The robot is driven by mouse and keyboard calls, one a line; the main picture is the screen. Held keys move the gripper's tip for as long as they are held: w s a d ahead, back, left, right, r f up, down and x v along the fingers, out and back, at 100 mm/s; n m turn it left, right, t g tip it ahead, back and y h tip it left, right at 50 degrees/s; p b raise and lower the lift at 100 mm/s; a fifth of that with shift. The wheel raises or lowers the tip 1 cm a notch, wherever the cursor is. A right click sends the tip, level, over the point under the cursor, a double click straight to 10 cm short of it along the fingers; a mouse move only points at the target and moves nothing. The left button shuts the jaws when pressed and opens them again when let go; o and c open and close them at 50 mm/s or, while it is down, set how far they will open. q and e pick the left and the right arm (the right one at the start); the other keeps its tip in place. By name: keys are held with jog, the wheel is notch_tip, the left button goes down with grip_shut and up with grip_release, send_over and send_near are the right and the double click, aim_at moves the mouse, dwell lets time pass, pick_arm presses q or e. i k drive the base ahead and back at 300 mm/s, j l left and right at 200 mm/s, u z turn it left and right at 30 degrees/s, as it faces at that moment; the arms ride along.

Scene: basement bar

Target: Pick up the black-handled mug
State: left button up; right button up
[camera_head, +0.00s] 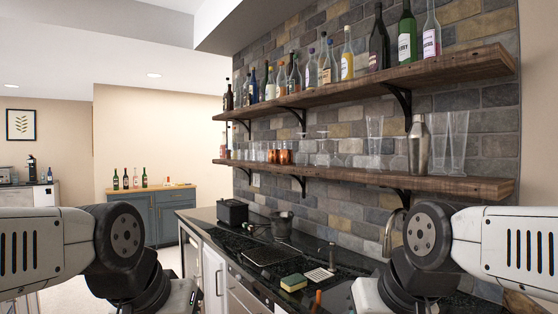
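I cannot make out a mug with a black handle in this view. Two copper-coloured cups (284,156) stand among clear glasses on the lower wall shelf (345,174); their handles are too small to tell. My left arm comes in from the left edge and my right arm from the right edge. Both bend downward and leave the picture at the bottom, so neither gripper shows.
A dark counter runs below the shelves with a black toaster (232,212), a metal bucket (282,224), a dish rack (270,254), a sponge (293,283) and a faucet (390,232). Bottles line the upper shelf (360,84). A blue cabinet (165,212) stands behind; open floor lies left of the counter.

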aim_at(286, 156)
jog(key=i+j, duration=0.75)
jog(key=i, duration=0.15)
jog(key=i+j+z, duration=0.1)
jog(key=i+j, duration=0.7)
jog(key=i, duration=0.1)
